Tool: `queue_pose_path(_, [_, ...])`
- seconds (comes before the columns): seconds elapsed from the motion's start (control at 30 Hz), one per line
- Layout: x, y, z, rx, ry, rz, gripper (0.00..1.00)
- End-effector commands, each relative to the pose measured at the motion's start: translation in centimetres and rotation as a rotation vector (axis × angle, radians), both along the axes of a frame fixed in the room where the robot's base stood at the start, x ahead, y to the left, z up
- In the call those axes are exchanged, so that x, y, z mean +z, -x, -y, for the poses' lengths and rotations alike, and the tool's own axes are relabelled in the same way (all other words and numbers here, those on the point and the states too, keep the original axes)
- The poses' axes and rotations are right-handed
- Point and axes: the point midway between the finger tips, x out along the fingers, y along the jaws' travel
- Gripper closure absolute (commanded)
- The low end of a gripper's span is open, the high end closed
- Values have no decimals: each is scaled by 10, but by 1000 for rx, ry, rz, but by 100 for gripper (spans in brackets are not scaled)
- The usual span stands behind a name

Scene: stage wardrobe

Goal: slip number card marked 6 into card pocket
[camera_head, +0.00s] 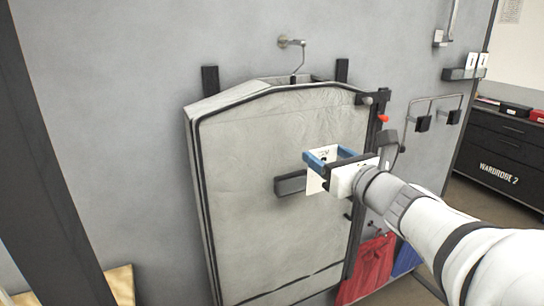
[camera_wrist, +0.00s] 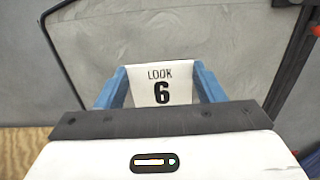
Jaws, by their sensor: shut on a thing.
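My gripper (camera_wrist: 161,88) is shut on a white number card (camera_wrist: 161,84). The card reads "LOOK 6" in the wrist view and sits between the two blue fingers. In the head view my gripper (camera_head: 327,159) holds the card (camera_head: 315,183) in front of a grey garment bag (camera_head: 260,140) on the wall. A dark card pocket (camera_head: 290,184) is fixed on the front of the bag, just left of and behind the card. From this view I cannot tell whether the card touches the pocket. The card's lower part is partly hidden in the wrist view.
The bag hangs from a wall hook (camera_head: 291,43). A red-tipped fitting (camera_head: 383,118) is by its right edge. Red cloth (camera_head: 366,268) hangs below right. A small shelf (camera_head: 462,74) holds more white cards (camera_head: 471,61). A dark drawer cabinet (camera_head: 505,160) marked "WARDROBE 2" stands right.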

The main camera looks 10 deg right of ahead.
Motion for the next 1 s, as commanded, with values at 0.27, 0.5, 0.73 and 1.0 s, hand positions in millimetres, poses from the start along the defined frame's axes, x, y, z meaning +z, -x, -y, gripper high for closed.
queue_pose_path(0.27, [-1, -10, 1, -7, -1, 0, 59])
queue_pose_path(0.5, [-2, -21, -2, -10, 0, 0, 59])
queue_pose_path(0.73, [-2, -32, -5, -10, 1, 0, 59])
queue_pose_path(1.0, [-2, -45, -9, -10, 0, 0, 59])
